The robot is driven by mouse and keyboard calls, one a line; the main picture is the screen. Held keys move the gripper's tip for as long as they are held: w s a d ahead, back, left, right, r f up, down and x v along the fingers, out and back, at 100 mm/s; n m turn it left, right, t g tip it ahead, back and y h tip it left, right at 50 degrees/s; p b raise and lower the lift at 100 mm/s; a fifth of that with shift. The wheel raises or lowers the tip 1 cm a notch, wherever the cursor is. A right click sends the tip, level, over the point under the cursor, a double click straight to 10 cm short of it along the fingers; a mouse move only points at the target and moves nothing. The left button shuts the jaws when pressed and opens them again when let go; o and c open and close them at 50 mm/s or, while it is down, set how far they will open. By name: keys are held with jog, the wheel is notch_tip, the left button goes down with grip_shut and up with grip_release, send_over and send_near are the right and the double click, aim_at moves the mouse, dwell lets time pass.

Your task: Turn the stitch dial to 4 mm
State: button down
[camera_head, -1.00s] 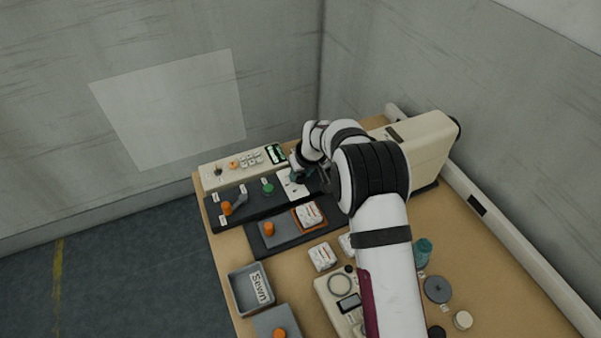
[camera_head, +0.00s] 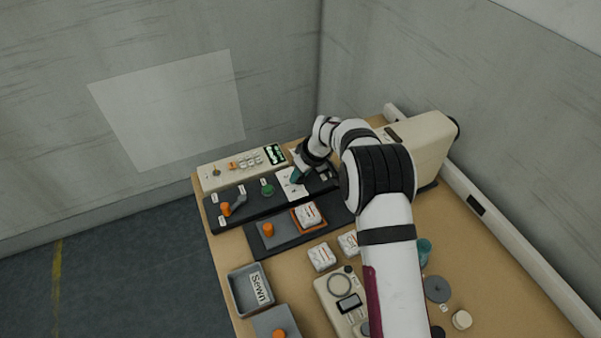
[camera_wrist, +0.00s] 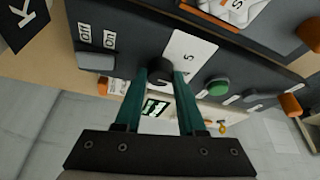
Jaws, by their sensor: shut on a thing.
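The stitch dial (camera_wrist: 159,70) is a dark round knob on a white scale card (camera_wrist: 190,50) with digits, of which a 5 is readable. My gripper (camera_wrist: 162,78) has its two teal fingers on either side of the dial, shut on it. The scale card also shows in the head view (camera_head: 288,184), where my gripper (camera_head: 297,177) comes down over it and hides the dial. I cannot read which number the dial points to.
The card sits on a dark control panel (camera_head: 236,210) with a green button (camera_head: 267,189), an orange knob (camera_head: 225,209) and an off/on switch (camera_wrist: 96,62). An orange-edged tray with a white wadding pack (camera_head: 308,214) lies in front. A grey bin (camera_head: 236,291) stands front left.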

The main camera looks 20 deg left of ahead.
jog(key=c, duration=0.5)
grip_release()
jog(key=v, duration=1.5)
jog(key=shift+r, duration=0.4)
jog(key=shift+d, duration=0.15)
jog(key=s+d+r+m+g+h, duration=0.1)
jog(key=s+d+r+m, duration=0.3)
jog(key=s+d, duration=0.45)
jog(key=s+d+r+m, duration=0.3)
jog(key=s+d+m, duration=0.35)
jog(key=s, duration=0.25)
jog(key=s+d+f+m, duration=0.1)
jog(key=s+d+m, duration=0.1)
jog(key=s, duration=0.3)
jog(key=s+d+f+m+g, duration=0.1)
jog(key=s+d+m, duration=0.1)
jog(key=s, duration=0.3)
jog(key=s+d+f+m+h, duration=0.1)
jog(key=s+d+m, duration=0.1)
jog(key=s, duration=0.4)
jog(key=shift+d+f+m+g, duration=0.2)
jog(key=shift+m+g, duration=0.1)
jog(key=shift+m, duration=0.25)
